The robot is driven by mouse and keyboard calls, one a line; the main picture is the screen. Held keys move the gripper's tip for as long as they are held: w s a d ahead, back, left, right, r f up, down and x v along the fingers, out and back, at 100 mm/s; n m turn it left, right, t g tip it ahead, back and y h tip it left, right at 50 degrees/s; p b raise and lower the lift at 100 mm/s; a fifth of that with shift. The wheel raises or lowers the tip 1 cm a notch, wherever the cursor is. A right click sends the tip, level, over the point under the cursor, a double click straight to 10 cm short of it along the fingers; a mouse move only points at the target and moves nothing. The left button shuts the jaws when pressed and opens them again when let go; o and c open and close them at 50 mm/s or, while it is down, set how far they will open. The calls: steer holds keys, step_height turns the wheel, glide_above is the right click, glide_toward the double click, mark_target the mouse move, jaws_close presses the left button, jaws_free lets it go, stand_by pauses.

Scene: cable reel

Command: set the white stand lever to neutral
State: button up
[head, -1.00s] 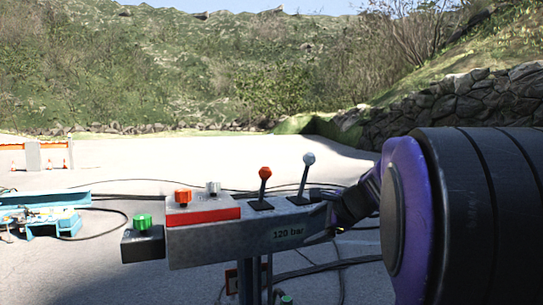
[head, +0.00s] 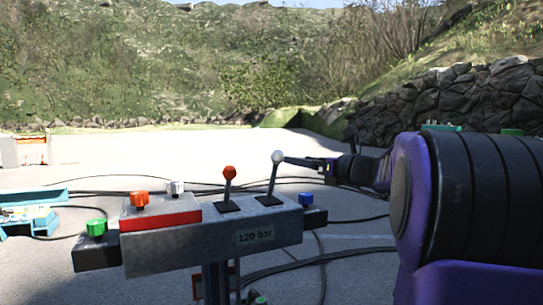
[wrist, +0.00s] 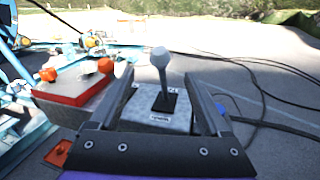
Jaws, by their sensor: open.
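The white stand lever (head: 273,177) has a round white knob on a thin grey stem and rises from a black base on the grey control box (head: 268,234). Its top leans slightly right in the head view. In the wrist view the lever (wrist: 161,76) stands between the two fingers, with a gap on each side. My gripper (head: 285,161) is open and reaches in from the right at knob height; the wrist view shows its fingers (wrist: 162,88) spread around the lever. Whether a finger touches it is hard to tell in the head view.
A red-knobbed lever (head: 229,188) stands just left of the white one. Further left are a red block with an orange knob (head: 140,201), a silver knob (head: 177,188) and a green knob (head: 97,228). A blue knob (head: 306,200) sits at the right end. Cables lie on the ground.

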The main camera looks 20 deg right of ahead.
steer(key=p, duration=0.1)
glide_above(273, 176)
steer(key=shift+w+a, duration=0.15)
steer(key=shift+w, duration=0.25)
jaws_close()
stand_by(0.4)
